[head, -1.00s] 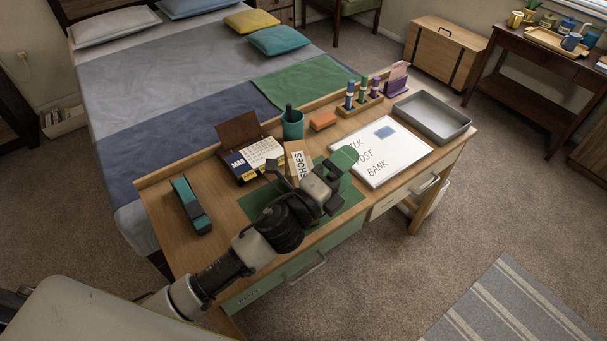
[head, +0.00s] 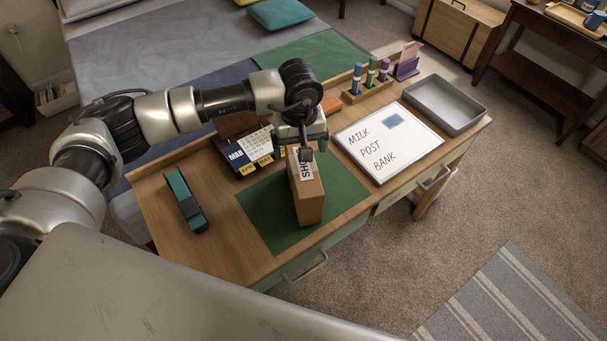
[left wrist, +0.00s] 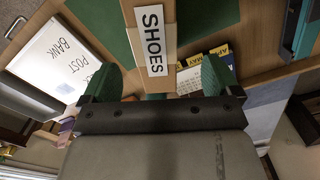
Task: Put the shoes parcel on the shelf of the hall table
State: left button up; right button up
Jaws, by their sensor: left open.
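The shoes parcel (head: 308,200), a brown box with a white "SHOES" label, stands upright on the green blotter (head: 262,215). My left gripper (head: 304,150) is at the top of the parcel and hides part of its label in the head view. In the left wrist view, the parcel (left wrist: 153,15) lies between the two green fingertips of the open gripper (left wrist: 155,82), with gaps on both sides. The hall table (head: 560,45) is dark wood, at the far right. Its low shelf (head: 535,80) shows bare wood. My right gripper is not in view.
A whiteboard (head: 420,145) and a grey tray (head: 445,105) lie right of the parcel. A calendar (head: 250,150) is behind it, and a stapler (head: 186,205) is at left. Carpet (head: 480,185) lies open between desk and hall table; a wooden chest (head: 460,32) stands beside that table.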

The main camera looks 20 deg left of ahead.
aim_at(303, 168)
pick_arm(q)
notch_tip(303, 168, down, 4)
jog(key=shift+d+r, duration=0.1)
jog(key=shift+r, duration=0.05)
jog(key=shift+f+p, duration=0.55)
jog(key=shift+p, duration=0.05)
jog(key=f, duration=0.2)
jog(key=f+p, duration=0.1)
jog(key=shift+w+d+f, duration=0.2)
jog(key=shift+w+f, duration=0.05)
jog(key=shift+f, duration=0.45)
jog(key=shift+c, duration=0.3)
jog(key=c, duration=1.2)
jog(key=shift+w, duration=0.1)
jog(key=shift+c, duration=0.3)
jog(key=shift+r, duration=0.2)
